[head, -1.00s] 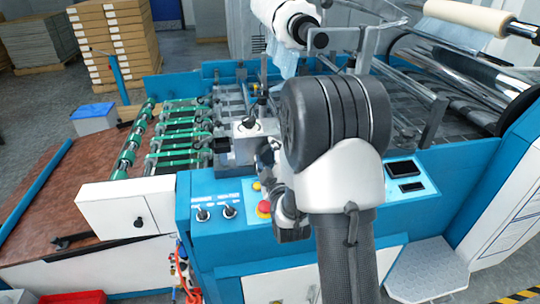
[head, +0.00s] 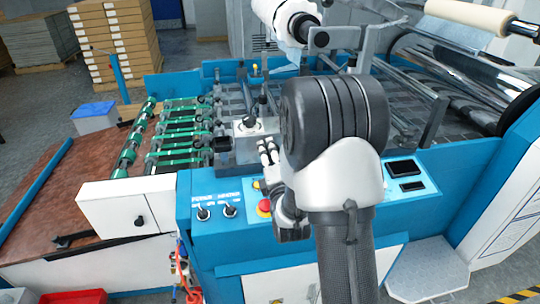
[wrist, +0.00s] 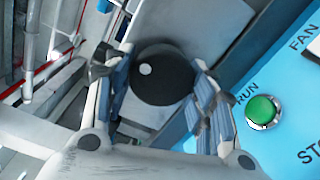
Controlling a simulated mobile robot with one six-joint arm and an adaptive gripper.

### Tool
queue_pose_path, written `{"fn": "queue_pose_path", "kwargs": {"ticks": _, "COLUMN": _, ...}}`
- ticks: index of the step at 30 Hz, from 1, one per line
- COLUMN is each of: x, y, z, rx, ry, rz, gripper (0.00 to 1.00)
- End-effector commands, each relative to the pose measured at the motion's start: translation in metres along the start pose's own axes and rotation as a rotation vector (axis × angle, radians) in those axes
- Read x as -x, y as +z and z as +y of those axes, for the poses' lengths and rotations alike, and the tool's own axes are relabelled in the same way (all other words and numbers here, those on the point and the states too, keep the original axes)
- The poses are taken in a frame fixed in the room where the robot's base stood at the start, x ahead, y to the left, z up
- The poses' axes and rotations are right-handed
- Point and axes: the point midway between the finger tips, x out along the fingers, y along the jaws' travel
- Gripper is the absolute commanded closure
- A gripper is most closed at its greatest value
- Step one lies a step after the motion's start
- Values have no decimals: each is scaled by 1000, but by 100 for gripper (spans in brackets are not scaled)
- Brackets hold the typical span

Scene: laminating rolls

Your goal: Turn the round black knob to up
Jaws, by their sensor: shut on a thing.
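The round black knob (wrist: 163,75) shows in the wrist view, with a white dot on the left part of its face. My gripper (wrist: 163,88) is shut on it, one blue-padded finger on its left side and the other on its right. In the head view my gripper (head: 268,151) is at the machine, just below a grey box with a black lever. The knob cannot be made out there, as my gripper and arm cover that area.
A green RUN button (wrist: 262,110) sits on the blue panel right of my gripper. The panel also has a red button (head: 264,207) and two small selector switches (head: 216,212). The grey box (head: 252,129) stands close to the fingers.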

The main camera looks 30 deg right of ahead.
Motion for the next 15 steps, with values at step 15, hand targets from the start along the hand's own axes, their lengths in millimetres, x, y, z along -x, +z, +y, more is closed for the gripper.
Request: {"fn": "queue_pose_path", "kwargs": {"ticks": 15, "x": -1, "y": 1, "z": 1, "rx": 222, "ry": 6, "rz": -3, "gripper": 73}}
